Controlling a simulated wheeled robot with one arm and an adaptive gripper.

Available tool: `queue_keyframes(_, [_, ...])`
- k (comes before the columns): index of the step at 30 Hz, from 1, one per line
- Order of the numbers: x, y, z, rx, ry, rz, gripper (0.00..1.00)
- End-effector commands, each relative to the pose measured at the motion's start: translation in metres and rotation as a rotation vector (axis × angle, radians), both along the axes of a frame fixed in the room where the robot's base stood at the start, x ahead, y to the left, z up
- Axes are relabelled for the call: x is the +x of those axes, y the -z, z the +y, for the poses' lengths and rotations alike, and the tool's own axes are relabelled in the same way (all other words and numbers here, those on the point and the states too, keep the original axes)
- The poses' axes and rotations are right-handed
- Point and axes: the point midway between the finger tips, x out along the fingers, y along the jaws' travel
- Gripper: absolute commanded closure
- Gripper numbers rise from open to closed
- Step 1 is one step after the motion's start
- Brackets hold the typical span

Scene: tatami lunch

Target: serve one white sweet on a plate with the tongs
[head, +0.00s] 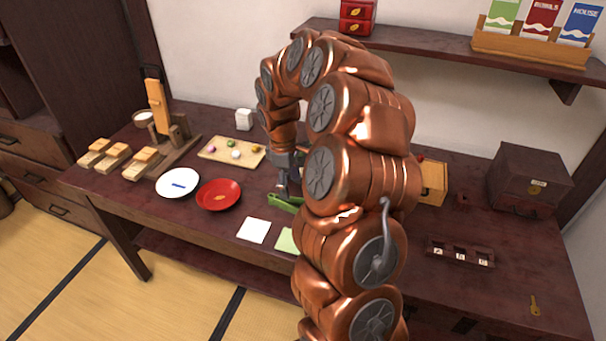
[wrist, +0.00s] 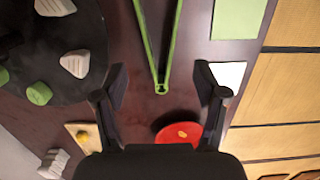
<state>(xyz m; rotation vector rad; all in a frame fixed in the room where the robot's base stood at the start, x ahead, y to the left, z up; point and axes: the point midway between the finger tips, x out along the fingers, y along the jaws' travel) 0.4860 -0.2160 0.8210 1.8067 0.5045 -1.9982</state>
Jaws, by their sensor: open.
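The green tongs (wrist: 151,45) lie spread in a V on the dark table, their joined end between the fingers of my gripper (wrist: 160,82). My gripper is open above them, with a gap on both sides. In the head view the tongs (head: 284,203) are partly hidden by my arm, under my gripper (head: 290,190). The white sweet (head: 236,155) is on a wooden tray (head: 212,154) with other coloured sweets, left of my gripper. A white plate (head: 178,179) with a blue mark and a red plate (head: 213,200) with an orange-brown mark stand in front of the tray.
A white square (head: 254,230) and a green square (head: 287,241) lie near the front edge. Wooden blocks (head: 118,157) stand left; a dark box (head: 530,180) stands right.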

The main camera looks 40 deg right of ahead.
Motion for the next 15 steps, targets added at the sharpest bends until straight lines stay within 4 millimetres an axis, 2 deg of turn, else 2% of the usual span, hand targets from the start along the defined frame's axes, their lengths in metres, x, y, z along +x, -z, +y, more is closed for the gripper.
queue_keyframes(3, [-0.002,0.017,0.000,0.002,0.000,0.005,0.28])
queue_keyframes(15, [-0.005,0.061,-0.004,-0.001,0.002,0.001,0.28])
